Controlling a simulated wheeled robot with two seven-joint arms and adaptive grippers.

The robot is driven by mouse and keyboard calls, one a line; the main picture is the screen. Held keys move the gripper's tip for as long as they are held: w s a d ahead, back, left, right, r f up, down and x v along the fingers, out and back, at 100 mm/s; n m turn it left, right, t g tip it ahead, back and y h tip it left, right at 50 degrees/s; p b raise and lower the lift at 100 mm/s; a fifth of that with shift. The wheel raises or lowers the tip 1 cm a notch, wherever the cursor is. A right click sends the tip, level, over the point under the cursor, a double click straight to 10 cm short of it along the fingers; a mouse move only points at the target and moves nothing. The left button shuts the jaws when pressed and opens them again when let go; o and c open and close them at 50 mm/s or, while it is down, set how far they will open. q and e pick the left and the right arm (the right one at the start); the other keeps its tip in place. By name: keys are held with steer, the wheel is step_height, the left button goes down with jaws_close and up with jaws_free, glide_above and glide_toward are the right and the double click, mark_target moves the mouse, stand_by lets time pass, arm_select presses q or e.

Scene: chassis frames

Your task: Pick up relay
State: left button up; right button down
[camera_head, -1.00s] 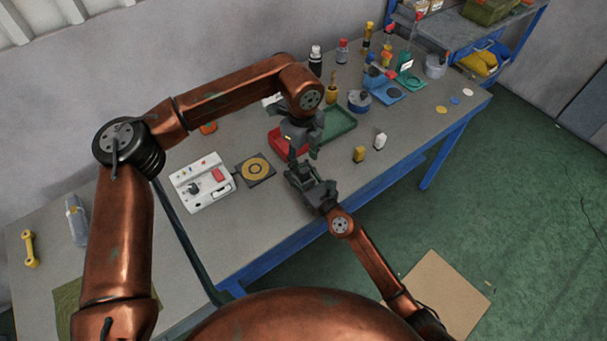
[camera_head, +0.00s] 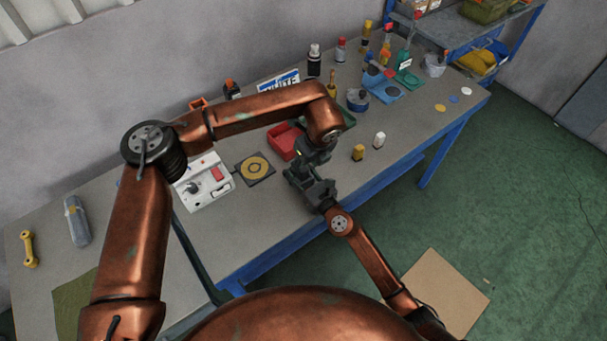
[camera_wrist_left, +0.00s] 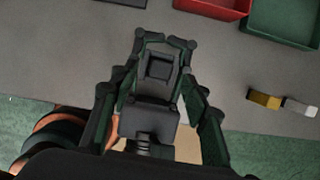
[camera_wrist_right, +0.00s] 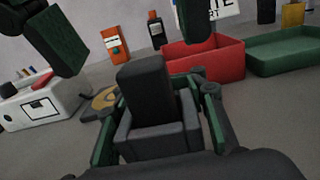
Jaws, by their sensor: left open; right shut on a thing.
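A dark grey block (camera_wrist_right: 146,90), which may be the relay, stands up between the fingers of my right gripper (camera_wrist_right: 158,112). My right gripper (camera_head: 299,174) is shut on it above the table's front edge. In the left wrist view, the block (camera_wrist_left: 159,66) shows end-on as a dark square. My left gripper (camera_head: 316,156) is open just above and beside the right one. Its fingers show at the top of the right wrist view, apart from each other, to either side of the block. I cannot tell whether they touch it. In the head view the block is not clear.
The table holds a red tray (camera_head: 284,140) and a green tray (camera_wrist_right: 290,58) behind the grippers. A white control box (camera_head: 203,184) and a dark plate with a yellow ring (camera_head: 255,169) are to the left. A yellow block (camera_head: 358,153) and a white block (camera_head: 379,140) stand to the right.

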mark_target(304, 170)
arm_select(q)
steer(key=x, duration=0.3)
steer(key=shift+w+f, duration=0.15)
steer(key=shift+c, duration=0.7)
jaws_close()
